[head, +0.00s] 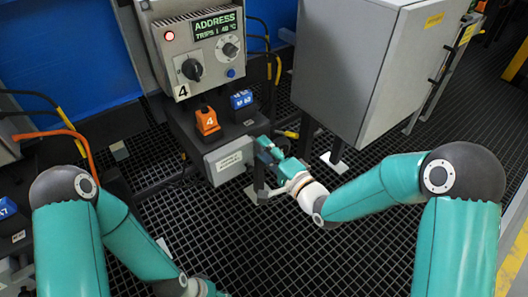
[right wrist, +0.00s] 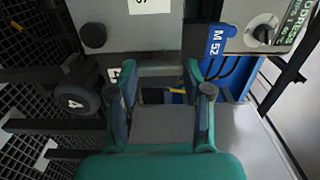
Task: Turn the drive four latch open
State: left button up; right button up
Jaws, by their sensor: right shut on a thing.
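The drive four unit (head: 203,55) is a grey box with a lit ADDRESS screen, a black rotary knob (head: 192,69) and a label 4. Below it, a grey box (head: 228,160) with a white label sits at the front of a dark base. My right gripper (head: 266,152) is at the right end of this box. In the right wrist view its fingers (right wrist: 160,85) are shut on a grey bar-like part (right wrist: 160,70), which looks like the latch; the fingers hide its ends. I cannot tell how far the latch is turned. My left forearm reaches the bottom edge, its gripper out of frame.
An orange block (head: 207,121) marked 4 and a blue block (head: 241,99) stand on the base behind the grey box. A large grey cabinet (head: 350,65) stands close on the right. Dark grating floor (head: 300,250) is open in front.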

jog(key=shift+d+f, duration=0.15)
jog(key=shift+f, duration=0.2)
jog(key=o, duration=1)
jog(key=shift+c, duration=0.2)
jog(key=shift+o, duration=1)
jog(key=shift+r, duration=0.15)
jog(key=v, duration=1.2)
